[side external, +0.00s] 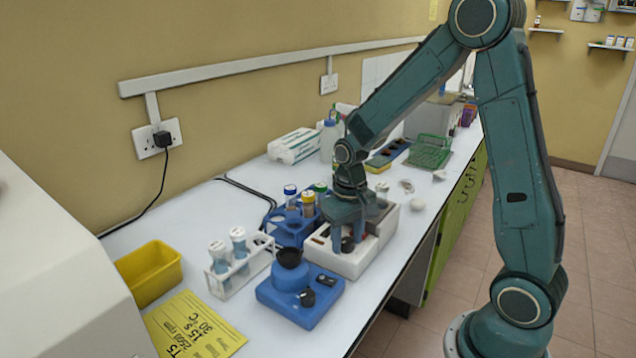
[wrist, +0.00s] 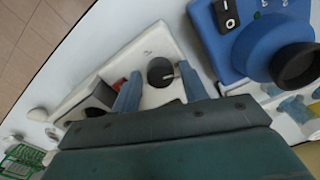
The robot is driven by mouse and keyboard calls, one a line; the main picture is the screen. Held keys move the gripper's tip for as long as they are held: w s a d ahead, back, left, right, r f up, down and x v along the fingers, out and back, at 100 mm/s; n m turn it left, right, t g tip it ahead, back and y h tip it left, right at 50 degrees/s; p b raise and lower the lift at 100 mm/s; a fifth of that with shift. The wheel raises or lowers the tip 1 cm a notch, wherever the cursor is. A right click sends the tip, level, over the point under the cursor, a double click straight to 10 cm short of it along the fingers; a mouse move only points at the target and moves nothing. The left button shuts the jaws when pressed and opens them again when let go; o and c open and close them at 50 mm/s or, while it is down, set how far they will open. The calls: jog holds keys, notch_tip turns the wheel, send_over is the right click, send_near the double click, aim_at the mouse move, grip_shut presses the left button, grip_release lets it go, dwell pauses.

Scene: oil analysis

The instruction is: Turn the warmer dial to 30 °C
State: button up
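The warmer (side external: 343,264) is a white box on the bench, with a black dial (wrist: 160,72) on its top panel. The dial has a pale pointer line, seen in the wrist view; I cannot read any scale marks around it. My gripper (side external: 348,232) points down over the warmer. In the wrist view its two blue fingers (wrist: 160,80) are apart, one on each side of the dial, with visible gaps to it. In the side view the dial (side external: 347,244) is partly hidden by the fingers.
A blue mixer (side external: 318,310) with a black cup and knob stands close beside the warmer. A blue rack (side external: 287,235) with capped bottles is behind, a white tube rack (side external: 240,275) left. The bench's front edge is near.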

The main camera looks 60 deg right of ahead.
aim_at(347, 240)
jog(key=shift+o, duration=0.4)
jog(key=shift+r, duration=0.1)
jog(key=shift+r, duration=0.45)
notch_tip(347, 240, up, 13)
jog(key=shift+f, duration=0.1)
dwell(0.4)
jog(key=s+a+r+n+t, duration=0.2)
jog(key=s+a, duration=0.2)
jog(key=s, duration=0.4)
jog(key=s+a+r+n+t, duration=0.2)
jog(key=s+a+t, duration=0.1)
jog(key=s, duration=0.5)
jog(key=shift+a+r+t, duration=0.15)
jog(key=shift+a+t, duration=0.15)
jog(key=shift+a, duration=0.1)
